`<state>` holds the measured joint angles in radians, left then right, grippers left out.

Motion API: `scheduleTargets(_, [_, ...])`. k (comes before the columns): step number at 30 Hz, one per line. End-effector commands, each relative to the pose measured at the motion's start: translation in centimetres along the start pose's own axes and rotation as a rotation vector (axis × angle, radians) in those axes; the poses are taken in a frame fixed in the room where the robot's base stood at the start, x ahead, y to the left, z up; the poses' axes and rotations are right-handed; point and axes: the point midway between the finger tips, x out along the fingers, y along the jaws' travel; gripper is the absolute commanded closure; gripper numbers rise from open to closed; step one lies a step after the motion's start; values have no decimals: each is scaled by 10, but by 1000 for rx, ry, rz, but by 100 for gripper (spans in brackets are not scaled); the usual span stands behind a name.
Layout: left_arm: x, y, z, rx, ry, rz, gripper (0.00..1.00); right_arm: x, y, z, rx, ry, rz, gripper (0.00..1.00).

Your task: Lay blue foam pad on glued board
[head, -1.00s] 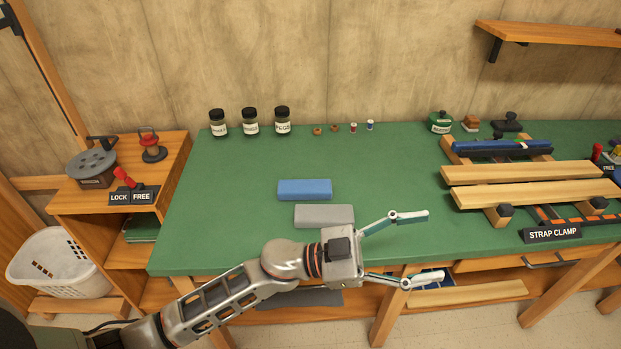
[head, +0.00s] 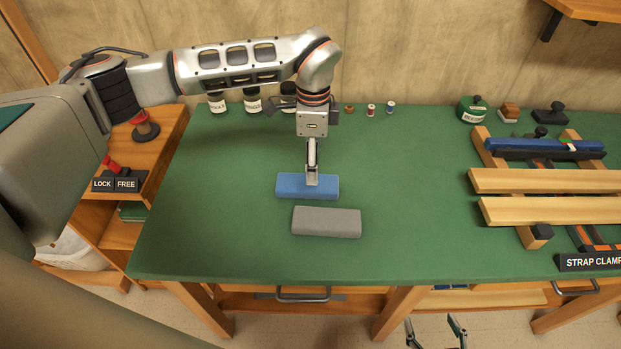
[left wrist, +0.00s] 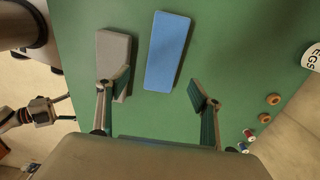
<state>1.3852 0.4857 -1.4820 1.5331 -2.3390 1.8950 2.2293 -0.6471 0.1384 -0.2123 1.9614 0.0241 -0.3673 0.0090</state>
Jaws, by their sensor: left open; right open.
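The blue foam pad (head: 292,188) lies flat on the green bench, just behind a similar grey pad (head: 327,222). My left gripper (head: 312,182) points down over the blue pad, seen edge-on in the head view. In the left wrist view its fingers (left wrist: 160,95) are apart, with the blue pad (left wrist: 167,50) ahead between them and one finger overlapping the grey pad (left wrist: 114,60). Contact cannot be told. My right gripper (head: 437,332) is open and empty in front of the bench. Pale boards (head: 545,181) lie on the strap clamp at right; glue is not discernible.
Jars (head: 252,101) and small spools (head: 371,109) stand along the back. The bench (head: 410,190) between pads and clamp is clear.

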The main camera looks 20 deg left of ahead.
Motion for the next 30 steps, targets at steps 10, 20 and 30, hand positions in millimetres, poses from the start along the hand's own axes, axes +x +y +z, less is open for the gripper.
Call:
scheduleTargets(10, [28, -3, 3, -12, -8, -5, 35, -3, 0, 0, -1, -4, -1, 35])
scheduleTargets(20, [70, -5, 2, -10, -8, -3, 35, -6, 1, -6, -1, -2, -1, 35])
scheduleTargets(30, [76, -6, 2, -9, -7, -5, 53, -6, 1, -7, -2, 0, 0, 35])
